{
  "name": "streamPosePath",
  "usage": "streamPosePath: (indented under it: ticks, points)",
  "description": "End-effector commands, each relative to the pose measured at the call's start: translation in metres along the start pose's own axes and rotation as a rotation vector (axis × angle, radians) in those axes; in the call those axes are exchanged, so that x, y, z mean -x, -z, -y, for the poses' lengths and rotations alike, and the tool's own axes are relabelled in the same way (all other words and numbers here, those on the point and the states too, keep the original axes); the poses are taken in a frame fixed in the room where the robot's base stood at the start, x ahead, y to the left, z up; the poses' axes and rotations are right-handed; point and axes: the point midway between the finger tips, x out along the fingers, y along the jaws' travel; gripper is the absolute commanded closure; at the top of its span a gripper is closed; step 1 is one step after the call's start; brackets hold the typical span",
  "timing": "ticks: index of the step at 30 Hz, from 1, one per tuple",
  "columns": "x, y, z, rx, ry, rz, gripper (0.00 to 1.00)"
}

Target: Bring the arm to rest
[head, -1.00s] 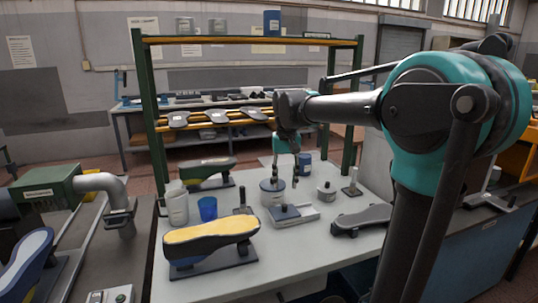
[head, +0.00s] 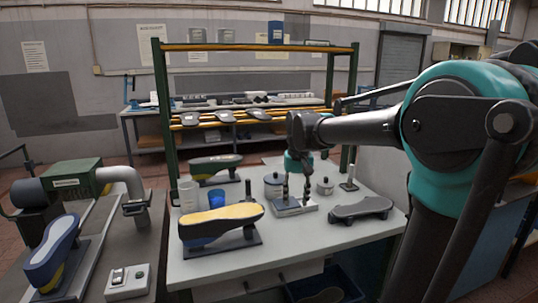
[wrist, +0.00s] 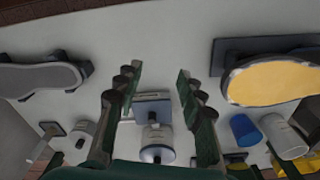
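My arm reaches in from the right in the head view. My gripper (head: 296,202) points down over the work table (head: 262,262), in front of a small blue-topped plate (head: 309,207). In the wrist view my gripper (wrist: 157,76) has its two fingers well apart, with nothing held between them. Beyond the gap I see the blue-topped plate (wrist: 153,108) and a lidded pot (wrist: 157,143). I cannot tell exactly how high the fingertips are above the table.
A yellow-soled last (head: 222,220) stands at the table's front left, a dark grey last (head: 360,208) at right. A blue cup (head: 216,198), white cup (head: 187,195) and two pots (head: 273,185) stand behind. A green-posted rack (head: 160,110) rises at the back. The table's front is clear.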

Motion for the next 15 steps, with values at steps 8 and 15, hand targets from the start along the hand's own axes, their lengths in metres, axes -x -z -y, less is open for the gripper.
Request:
streamPosePath:
  ticks: [8, 15]
  points:
    - [-0.052, -0.037, -0.035, -0.004, 0.011, -0.08, 0.61]
    - [-0.124, -0.106, -0.078, -0.006, 0.01, -0.2, 0.61]
